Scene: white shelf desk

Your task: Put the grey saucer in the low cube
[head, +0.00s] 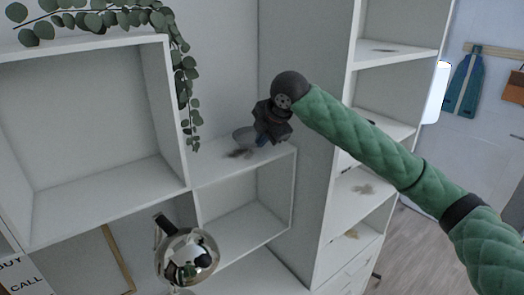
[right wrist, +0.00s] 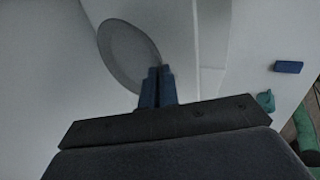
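The grey saucer (head: 243,136) is tilted on edge just above the top board of the low cube (head: 240,212), with a dark shadow beneath it. It also shows as a grey disc in the right wrist view (right wrist: 128,52). My right gripper (head: 264,137) is at the saucer's right side. In the right wrist view its blue fingertips (right wrist: 157,84) are close together at the saucer's rim, and it appears shut on it. The low cube is an open-fronted white compartment below the gripper, and its visible inside is empty. My left gripper is not in view.
A larger empty white cube (head: 90,120) stands at left, with a leafy vine (head: 182,75) hanging down its right side. A shiny round metal object (head: 187,257) is in front of the low cube's left side. A tall white shelf (head: 335,150) stands close at right.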

